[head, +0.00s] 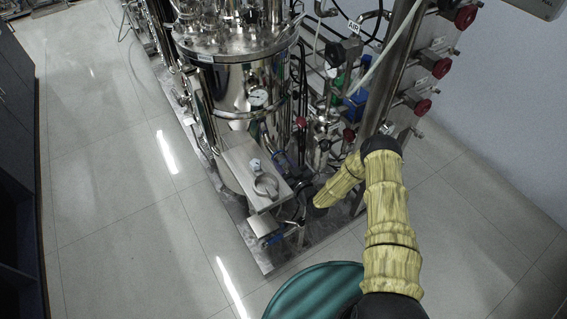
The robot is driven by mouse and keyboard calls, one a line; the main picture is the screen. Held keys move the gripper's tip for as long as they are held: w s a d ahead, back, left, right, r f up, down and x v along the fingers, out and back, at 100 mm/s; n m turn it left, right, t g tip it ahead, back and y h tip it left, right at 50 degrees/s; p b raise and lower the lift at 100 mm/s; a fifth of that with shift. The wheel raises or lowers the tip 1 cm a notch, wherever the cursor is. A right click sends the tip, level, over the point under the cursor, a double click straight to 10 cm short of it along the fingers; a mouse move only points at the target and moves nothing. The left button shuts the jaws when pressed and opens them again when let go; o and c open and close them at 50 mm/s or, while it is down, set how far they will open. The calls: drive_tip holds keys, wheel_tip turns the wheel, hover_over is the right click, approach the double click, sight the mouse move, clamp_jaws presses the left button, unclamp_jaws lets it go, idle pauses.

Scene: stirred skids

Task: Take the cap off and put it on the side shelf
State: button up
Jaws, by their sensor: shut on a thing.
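A metal shelf plate (240,158) juts out beside the steel vessel. A round silver piece (265,187) lies on it, and I cannot tell whether it is a loose lid or a fitting. My arm reaches in from the lower right, bends at a black elbow and goes down to the left. My gripper (299,212) is just right of the shelf plate's near end, low among dark fittings. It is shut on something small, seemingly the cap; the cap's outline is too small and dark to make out.
A small white and blue item (255,164) stands on the shelf plate. The steel vessel (228,90) with a gauge is behind it. Pipes and red valve knobs (423,107) crowd the right. A steel post (385,75) rises near my elbow. The floor at left is clear.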

drive_tip(key=shift+s+d, duration=0.35)
drive_tip(key=shift+s, duration=0.1)
idle(0.5)
drive_tip(key=shift+p+v, duration=1)
drive_tip(key=shift+v, duration=1.9)
drive_tip(key=s+d+r+p, duration=0.2)
drive_tip(key=s+p, duration=0.2)
drive_tip(key=s, duration=0.3)
drive_tip(key=s+d+r+p, duration=0.2)
drive_tip(key=s+p, duration=0.2)
drive_tip(key=s, duration=0.4)
drive_tip(key=shift+d, duration=0.3)
drive_tip(key=shift+s, duration=0.15)
